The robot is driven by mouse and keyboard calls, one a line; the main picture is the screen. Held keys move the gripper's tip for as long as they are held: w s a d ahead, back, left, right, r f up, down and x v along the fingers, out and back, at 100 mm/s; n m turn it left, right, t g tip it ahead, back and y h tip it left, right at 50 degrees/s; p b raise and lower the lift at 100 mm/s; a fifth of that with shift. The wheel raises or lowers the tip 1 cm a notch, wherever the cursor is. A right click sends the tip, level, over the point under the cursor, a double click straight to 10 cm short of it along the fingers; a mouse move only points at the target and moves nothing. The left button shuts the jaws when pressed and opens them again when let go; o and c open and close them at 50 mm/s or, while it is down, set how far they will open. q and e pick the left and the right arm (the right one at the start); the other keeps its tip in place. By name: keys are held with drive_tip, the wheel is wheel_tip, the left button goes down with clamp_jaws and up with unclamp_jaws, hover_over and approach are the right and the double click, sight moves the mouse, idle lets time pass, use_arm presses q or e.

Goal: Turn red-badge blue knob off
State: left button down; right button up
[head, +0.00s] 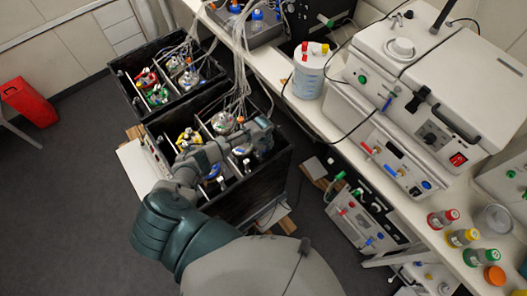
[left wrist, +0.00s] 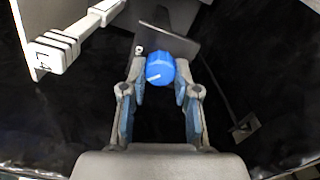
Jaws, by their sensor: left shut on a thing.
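In the head view my left gripper (head: 252,132) reaches over the nearer black box (head: 268,178), and I cannot make out the knob there. No red badge on the knob is clear in either view. My right gripper is not in view.
A second black box (head: 122,82) with several coloured-cap vessels stands behind. Tubes (head: 238,75) hang over both boxes. A white bench (head: 285,88) with machines runs along the right. A red bin (head: 30,101) stands at the far left; the floor between is clear.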

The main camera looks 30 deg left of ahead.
use_arm(q)
drive_tip(key=m, duration=0.3)
drive_tip(key=m+b, duration=0.1)
drive_tip(key=m, duration=0.1)
drive_tip(key=shift+a, duration=0.3)
drive_tip(key=shift+r+m+b, duration=0.1)
drive_tip(key=shift+m+b, duration=0.4)
drive_tip(key=shift+m, duration=1.3)
drive_tip(key=shift+w+r, duration=0.1)
drive_tip(key=shift+w, duration=0.05)
drive_tip(key=c, duration=1.1)
unclamp_jaws()
drive_tip(key=shift+o, duration=1.2)
wheel_tip(320, 180, up, 12)
drive_tip(key=shift+f, duration=0.25)
